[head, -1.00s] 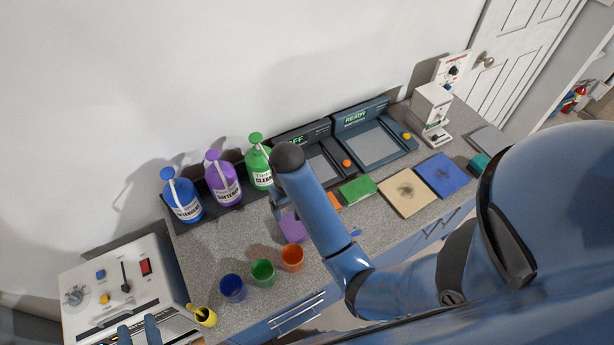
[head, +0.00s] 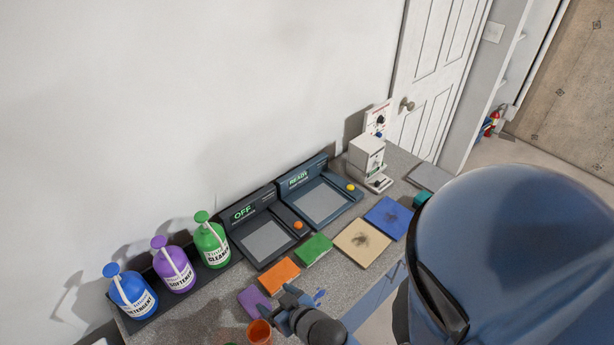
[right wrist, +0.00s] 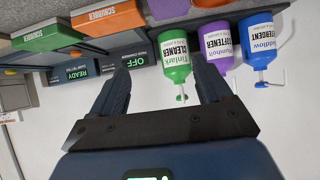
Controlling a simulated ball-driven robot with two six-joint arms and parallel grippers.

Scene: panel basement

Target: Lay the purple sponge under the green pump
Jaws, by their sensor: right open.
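The purple sponge (head: 252,300) lies flat on the counter, left of the orange sponge. It also shows at the top of the right wrist view (right wrist: 168,9). The green pump (head: 212,245) stands upright at the right end of a row of three pump bottles on a dark tray (head: 150,305). In the right wrist view, which looks upside down, the green pump (right wrist: 174,62) appears between my spread fingers. My right gripper (head: 287,303) is open and empty, seen near the purple sponge's right side, partly hidden by its own wrist. My left gripper is out of view.
An orange cup (head: 259,333) stands close by my right gripper. Orange (head: 281,274), green (head: 314,249), tan (head: 362,241) and blue (head: 389,216) pads line the counter's front. Two panel devices, OFF (head: 268,238) and READY (head: 325,205), stand behind. Purple (head: 176,270) and blue (head: 132,295) pumps flank the left.

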